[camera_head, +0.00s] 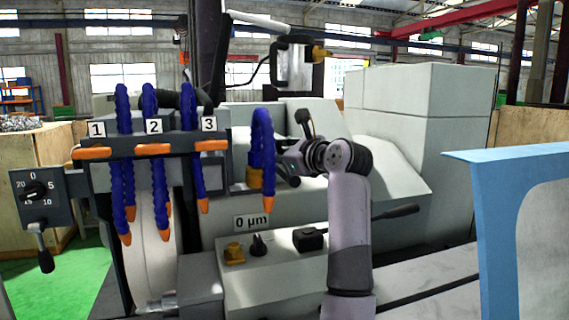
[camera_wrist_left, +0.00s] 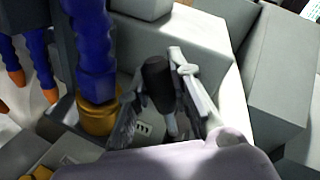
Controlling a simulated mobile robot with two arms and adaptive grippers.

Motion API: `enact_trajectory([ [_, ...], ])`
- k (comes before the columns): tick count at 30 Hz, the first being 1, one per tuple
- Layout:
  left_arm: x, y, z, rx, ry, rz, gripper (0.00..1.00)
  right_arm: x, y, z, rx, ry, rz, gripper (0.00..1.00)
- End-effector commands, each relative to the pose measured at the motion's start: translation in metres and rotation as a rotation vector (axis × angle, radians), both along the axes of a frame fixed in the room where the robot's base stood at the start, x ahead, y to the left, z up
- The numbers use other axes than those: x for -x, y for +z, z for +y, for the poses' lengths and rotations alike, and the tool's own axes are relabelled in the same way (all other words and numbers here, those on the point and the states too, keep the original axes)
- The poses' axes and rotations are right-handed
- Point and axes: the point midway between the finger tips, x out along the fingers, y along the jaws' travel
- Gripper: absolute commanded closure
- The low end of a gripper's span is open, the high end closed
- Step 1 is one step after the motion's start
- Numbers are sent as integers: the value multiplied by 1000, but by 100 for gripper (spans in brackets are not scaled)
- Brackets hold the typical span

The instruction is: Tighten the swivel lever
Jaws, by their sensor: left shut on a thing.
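The swivel lever (camera_wrist_left: 158,82) has a thick black handle on a thin metal rod. In the left wrist view it stands between the two fingers of my left gripper (camera_wrist_left: 160,98), which is shut on it. In the head view my left gripper (camera_head: 292,160) is at the front of the grey machine, just right of a blue hose. There the gripper and wrist hide much of the lever, so its tilt is hard to tell. My right gripper is not in view.
A blue coolant hose (camera_head: 262,145) with a gold base stands close left of my gripper. Several blue hoses with orange tips hang from a numbered bar (camera_head: 130,145). Below is a panel with a black knob (camera_head: 258,244). A black-handled lever (camera_head: 398,212) sticks out right of my arm.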

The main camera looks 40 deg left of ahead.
Motion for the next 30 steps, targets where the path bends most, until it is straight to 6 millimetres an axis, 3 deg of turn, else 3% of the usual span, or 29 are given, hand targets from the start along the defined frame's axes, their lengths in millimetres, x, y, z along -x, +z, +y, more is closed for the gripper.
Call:
enact_trajectory([
  [2, 3, -4, 1, 15, 0, -32, 100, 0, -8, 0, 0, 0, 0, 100],
  [12, 4, -3, 2, 27, 1, -45, 100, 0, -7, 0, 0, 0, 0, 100],
  [13, 4, -3, 2, 27, 1, -45, 79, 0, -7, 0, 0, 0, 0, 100],
  [15, 4, -3, 2, 26, 2, -44, 75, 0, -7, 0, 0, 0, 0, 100],
  [22, 3, -2, 2, 24, 1, -42, 60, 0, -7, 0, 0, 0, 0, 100],
  [30, 3, -2, 2, 23, 1, -41, 60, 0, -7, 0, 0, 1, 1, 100],
])
